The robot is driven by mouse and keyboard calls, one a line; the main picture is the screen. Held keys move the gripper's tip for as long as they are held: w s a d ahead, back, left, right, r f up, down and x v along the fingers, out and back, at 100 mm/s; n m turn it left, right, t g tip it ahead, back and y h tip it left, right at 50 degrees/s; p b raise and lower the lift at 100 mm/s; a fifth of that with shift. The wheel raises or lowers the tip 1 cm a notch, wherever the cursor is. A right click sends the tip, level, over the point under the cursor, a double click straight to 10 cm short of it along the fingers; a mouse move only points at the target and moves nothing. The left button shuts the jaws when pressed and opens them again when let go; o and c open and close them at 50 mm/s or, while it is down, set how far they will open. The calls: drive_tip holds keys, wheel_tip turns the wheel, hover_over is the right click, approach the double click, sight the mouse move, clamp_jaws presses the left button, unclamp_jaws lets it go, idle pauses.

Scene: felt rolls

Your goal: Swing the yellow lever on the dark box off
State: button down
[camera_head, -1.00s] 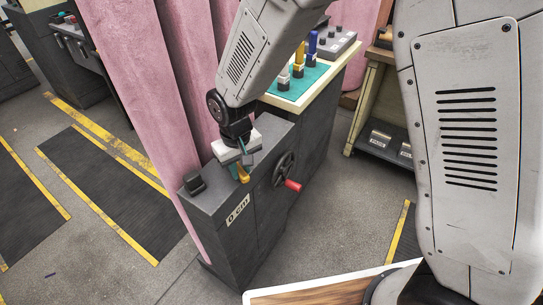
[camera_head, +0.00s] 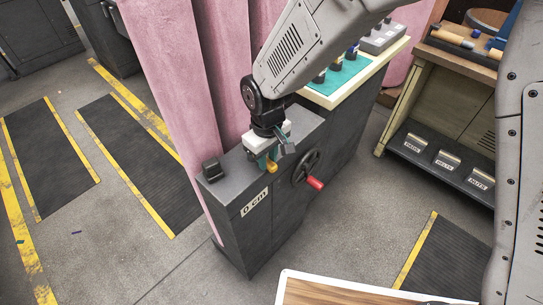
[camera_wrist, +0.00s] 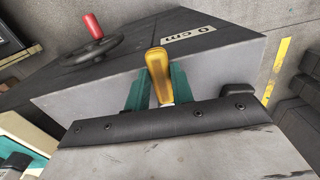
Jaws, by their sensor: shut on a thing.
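The dark box (camera_head: 225,197) stands on the floor in front of the pink felt rolls, with a "0 cm" label on its side. The yellow lever (camera_head: 271,167) is on its top, mostly hidden by my gripper (camera_head: 266,162) in the head view. In the wrist view the lever (camera_wrist: 157,66) stands between the two teal fingers of my gripper (camera_wrist: 156,95), which is shut on it. The lever's base is hidden behind the gripper body.
A black handwheel with a red handle (camera_head: 315,183) sticks out of the box's side. A small black block (camera_head: 212,171) sits on the box's top at the left. A teal mat (camera_head: 342,79) with upright pegs lies behind.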

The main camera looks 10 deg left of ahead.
drive_tip(key=shift+s, duration=0.1)
drive_tip(key=c, duration=1.2)
unclamp_jaws()
drive_tip(key=shift+a, duration=0.1)
drive_tip(key=shift+r, duration=0.1)
wheel_tip(320, 180, up, 8)
drive_tip(key=shift+f, duration=0.15)
drive_tip(key=s+d+r+m, duration=0.3)
drive_tip(key=s+d+r, duration=0.2)
drive_tip(key=d, duration=0.7)
drive_tip(key=s+d+r+m+t, duration=0.1)
drive_tip(key=s+d+r+m, duration=0.3)
drive_tip(key=d, duration=0.9)
drive_tip(key=s+d+r+m, duration=0.4)
drive_tip(key=s+d+r, duration=0.3)
drive_tip(key=d, duration=0.5)
drive_tip(key=shift+s+d+r, duration=0.2)
drive_tip(key=shift+s+d, duration=0.1)
drive_tip(key=shift+s, duration=0.25)
